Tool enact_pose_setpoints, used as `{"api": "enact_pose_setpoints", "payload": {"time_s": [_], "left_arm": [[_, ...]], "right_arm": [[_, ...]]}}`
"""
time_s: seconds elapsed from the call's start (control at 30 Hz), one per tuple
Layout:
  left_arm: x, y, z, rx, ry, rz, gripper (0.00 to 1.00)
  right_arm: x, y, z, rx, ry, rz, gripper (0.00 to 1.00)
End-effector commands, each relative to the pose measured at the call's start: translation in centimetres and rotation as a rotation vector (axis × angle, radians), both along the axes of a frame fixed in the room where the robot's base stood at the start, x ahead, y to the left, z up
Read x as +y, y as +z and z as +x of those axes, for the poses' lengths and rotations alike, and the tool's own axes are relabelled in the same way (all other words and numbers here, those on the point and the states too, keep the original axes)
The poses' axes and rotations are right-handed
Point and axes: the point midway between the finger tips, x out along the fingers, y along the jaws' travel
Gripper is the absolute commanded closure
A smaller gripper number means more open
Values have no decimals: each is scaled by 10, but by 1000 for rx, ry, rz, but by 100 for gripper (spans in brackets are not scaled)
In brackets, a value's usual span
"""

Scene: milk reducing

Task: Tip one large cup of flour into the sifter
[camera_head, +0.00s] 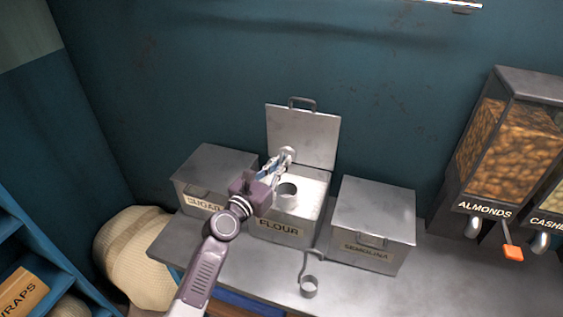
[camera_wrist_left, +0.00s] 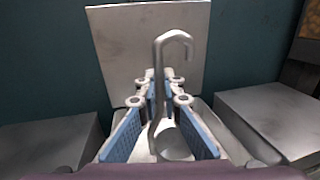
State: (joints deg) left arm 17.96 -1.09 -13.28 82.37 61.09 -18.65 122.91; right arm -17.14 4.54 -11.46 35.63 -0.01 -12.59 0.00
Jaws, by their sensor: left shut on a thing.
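My left gripper (camera_head: 283,161) is shut on the upright handle of a metal measuring cup (camera_head: 287,195). In the left wrist view the hooked handle (camera_wrist_left: 158,95) rises between the blue finger pads, with the cup (camera_wrist_left: 172,145) below. The cup is at the open flour bin (camera_head: 276,232), over or in the pale flour (camera_head: 313,187). I cannot tell whether it touches the flour or what it holds. The bin's lid (camera_head: 303,137) stands up at the back. No sifter is visible. My right gripper is not in view.
A second metal cup (camera_head: 309,287) with a long handle sits on the counter in front. Closed sugar (camera_head: 215,165) and semolina (camera_head: 373,210) bins flank the flour bin. The almond dispenser (camera_head: 505,150) stands at right. Counter (camera_head: 440,285) is clear at front right.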

Motion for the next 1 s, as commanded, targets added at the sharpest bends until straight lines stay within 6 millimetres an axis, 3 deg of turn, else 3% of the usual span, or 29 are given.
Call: {"api": "enact_pose_setpoints", "payload": {"time_s": [0.03, 0.6, 1.0], "left_arm": [[0, -10, 0, 0, 0, -1, 100], [0, -66, 0, 0, 0, -1, 100], [0, -79, 0, -2, 0, -1, 100]], "right_arm": [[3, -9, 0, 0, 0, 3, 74], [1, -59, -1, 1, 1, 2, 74], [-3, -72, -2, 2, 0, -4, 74]]}}
